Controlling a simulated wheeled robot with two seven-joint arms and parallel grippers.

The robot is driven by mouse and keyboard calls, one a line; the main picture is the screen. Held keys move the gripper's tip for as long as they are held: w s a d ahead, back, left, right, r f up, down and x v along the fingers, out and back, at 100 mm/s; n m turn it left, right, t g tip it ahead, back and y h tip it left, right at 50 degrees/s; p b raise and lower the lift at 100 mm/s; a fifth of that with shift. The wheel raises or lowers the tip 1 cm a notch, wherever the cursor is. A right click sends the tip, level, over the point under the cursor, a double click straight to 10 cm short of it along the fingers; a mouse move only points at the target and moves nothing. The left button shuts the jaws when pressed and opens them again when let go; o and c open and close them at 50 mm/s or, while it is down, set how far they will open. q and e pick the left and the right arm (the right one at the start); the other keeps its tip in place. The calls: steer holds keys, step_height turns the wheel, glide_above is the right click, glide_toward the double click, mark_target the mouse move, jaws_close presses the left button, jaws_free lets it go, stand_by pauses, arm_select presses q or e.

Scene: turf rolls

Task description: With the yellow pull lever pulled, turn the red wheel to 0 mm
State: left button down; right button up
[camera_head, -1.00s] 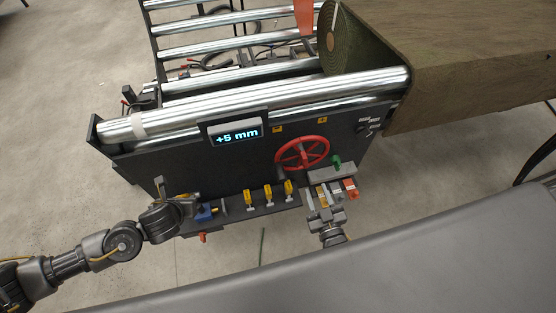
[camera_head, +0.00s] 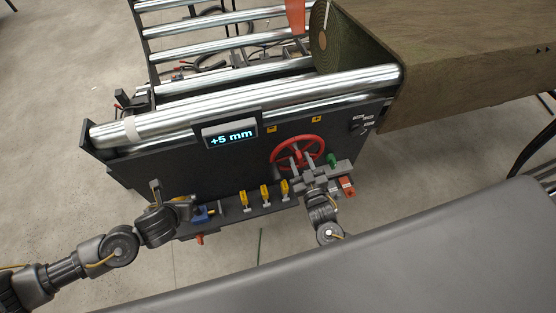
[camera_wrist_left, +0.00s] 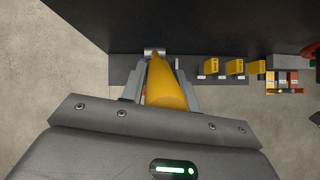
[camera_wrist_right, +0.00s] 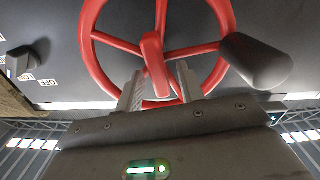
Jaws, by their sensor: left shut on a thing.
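The red wheel (camera_head: 308,138) is on the dark machine panel, and its spokes (camera_wrist_right: 153,62) show close up in the right wrist view. The display (camera_head: 231,136) reads +5 mm. My right gripper (camera_head: 298,162) is at the wheel's lower part, and in the right wrist view its fingers (camera_wrist_right: 159,88) are apart, one on each side of a thick red spoke. The yellow pull lever (camera_wrist_left: 165,88) lies between the fingers of my left gripper (camera_wrist_left: 164,75), which is shut on it. In the head view my left gripper (camera_head: 182,203) mostly hides the lever.
Several yellow clips (camera_head: 264,193) line the ledge between my grippers. A blue part (camera_head: 203,214) sits beside the left gripper. A green knob (camera_head: 333,160) and a red block (camera_head: 347,186) are right of the right gripper. A dark knob handle (camera_wrist_right: 257,62) juts from the wheel.

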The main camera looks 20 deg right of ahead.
arm_select(q)
steer(key=shift+s+d+f, duration=0.2)
steer(key=shift+s+d, duration=0.05)
steer(key=shift+s, duration=0.1)
arm_select(e)
jaws_close()
steer(key=shift+a+n, duration=0.1)
steer(key=shift+n, duration=0.2)
steer(key=n, duration=0.4)
steer(key=shift+a+f, duration=0.15)
arm_select(q)
steer(key=shift+w, duration=0.1)
arm_select(e)
steer(key=n, duration=0.4)
steer(key=shift+a+f, duration=0.15)
arm_select(q)
steer(key=shift+r, duration=0.1)
arm_select(e)
steer(key=n, duration=0.5)
steer(key=shift+a+f, duration=0.1)
steer(key=shift+f, duration=0.15)
steer(key=shift+f+n, duration=0.2)
steer(key=shift+n, duration=1.8)
arm_select(q)
steer(key=shift+r, duration=0.1)
